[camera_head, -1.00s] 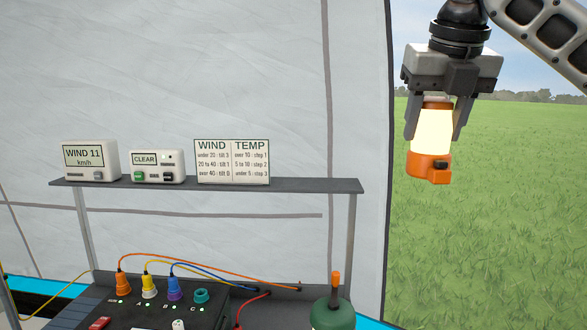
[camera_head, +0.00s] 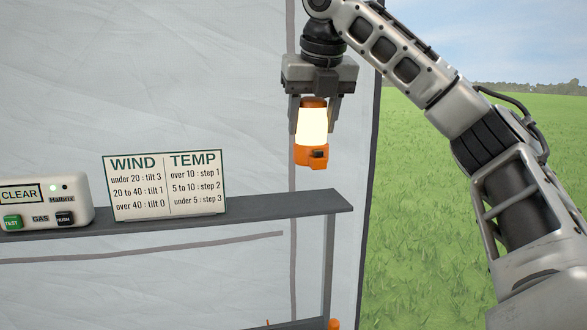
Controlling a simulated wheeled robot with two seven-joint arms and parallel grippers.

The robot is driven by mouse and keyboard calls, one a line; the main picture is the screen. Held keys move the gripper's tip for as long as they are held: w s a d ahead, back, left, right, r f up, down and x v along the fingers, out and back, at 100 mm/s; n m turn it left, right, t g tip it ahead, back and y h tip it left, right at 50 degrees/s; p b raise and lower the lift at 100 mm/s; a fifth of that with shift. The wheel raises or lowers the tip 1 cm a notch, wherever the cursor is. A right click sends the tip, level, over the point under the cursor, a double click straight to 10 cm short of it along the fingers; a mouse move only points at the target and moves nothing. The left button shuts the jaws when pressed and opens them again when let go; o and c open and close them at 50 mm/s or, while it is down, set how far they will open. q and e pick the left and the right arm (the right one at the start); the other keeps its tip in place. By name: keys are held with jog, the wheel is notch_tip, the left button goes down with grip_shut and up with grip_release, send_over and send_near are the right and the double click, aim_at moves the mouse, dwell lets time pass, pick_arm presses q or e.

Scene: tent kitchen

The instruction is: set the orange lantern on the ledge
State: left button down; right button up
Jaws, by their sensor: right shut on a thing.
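The orange lantern (camera_head: 312,155) has an orange cap and base and a glowing pale-yellow middle. My right gripper (camera_head: 314,112) is shut on its upper part from above and holds it upright. The lantern hangs in the air near the right end of the ledge (camera_head: 290,207), a dark grey shelf. Its base appears above the ledge's back edge in the picture, with a gap between them. How far in front of or behind the ledge it is I cannot tell exactly. My left gripper is out of view.
A WIND and TEMP card (camera_head: 165,186) stands on the ledge left of the lantern. A white CLEAR gas alarm box (camera_head: 45,203) stands further left. The ledge's right part is bare. A post (camera_head: 328,265) supports its right end. Tent wall rises behind; open grass lies right.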

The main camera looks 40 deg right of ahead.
aim_at(304, 126)
jog(key=w, duration=0.1)
jog(key=w+f, duration=0.1)
jog(key=w+d, duration=0.1)
jog(key=shift+f+b, duration=0.3)
jog(key=shift+f, duration=0.05)
jog(key=x, duration=0.3)
jog(key=w+x, duration=0.1)
jog(key=x, duration=0.2)
jog(key=p+x, duration=0.1)
jog(key=x, duration=0.2)
jog(key=shift+w+r, duration=0.1)
jog(key=shift+w, duration=0.2)
jog(key=shift+f, duration=0.2)
jog(key=shift+f, duration=0.15)
jog(key=o, duration=1.3)
